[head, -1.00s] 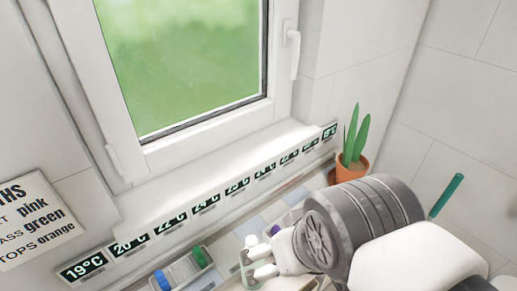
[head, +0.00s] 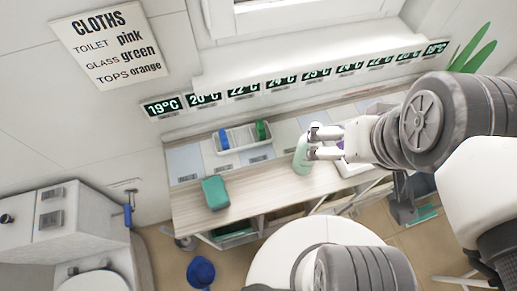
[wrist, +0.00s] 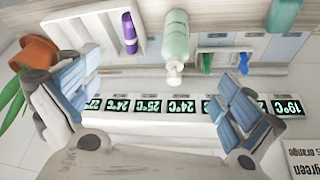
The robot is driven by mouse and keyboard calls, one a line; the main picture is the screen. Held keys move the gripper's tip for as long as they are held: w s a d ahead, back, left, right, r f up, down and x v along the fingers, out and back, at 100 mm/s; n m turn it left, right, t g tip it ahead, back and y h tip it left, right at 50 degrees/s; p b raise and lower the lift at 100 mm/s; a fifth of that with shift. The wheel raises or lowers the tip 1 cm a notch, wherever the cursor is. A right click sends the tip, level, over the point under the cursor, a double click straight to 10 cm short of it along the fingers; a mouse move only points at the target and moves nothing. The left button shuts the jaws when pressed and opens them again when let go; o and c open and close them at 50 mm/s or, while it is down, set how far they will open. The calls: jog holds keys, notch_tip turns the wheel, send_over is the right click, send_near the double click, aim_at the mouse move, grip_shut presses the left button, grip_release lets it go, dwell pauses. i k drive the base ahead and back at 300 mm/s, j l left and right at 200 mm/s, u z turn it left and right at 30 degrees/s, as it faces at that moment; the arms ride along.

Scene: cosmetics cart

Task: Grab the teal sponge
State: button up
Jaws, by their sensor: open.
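The teal sponge (head: 215,192), a rounded block, lies on the left front part of the wooden cart top (head: 262,186). In the wrist view the sponge (wrist: 283,14) is at the top right corner, partly cut off. My gripper (head: 313,143) is open and empty, to the right of the sponge and well apart from it. In the wrist view its fingers (wrist: 156,95) are spread wide, with the pale green pump bottle (wrist: 176,38) beyond the gap. I cannot tell whether a finger touches the bottle.
A tray (head: 242,138) with a blue and a green item stands behind the sponge. The pale green bottle (head: 301,158) stands between sponge and gripper in the head view. A purple bottle (wrist: 129,33) lies in a white tray. Temperature labels (head: 282,80) line the back; a potted plant (wrist: 36,52) is beside.

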aim_at(215, 192)
jog(key=u, duration=1.65)
jog(key=l+u, duration=0.1)
jog(key=u, duration=0.25)
jog(key=k+l+u, duration=0.1)
jog(key=u, duration=0.3)
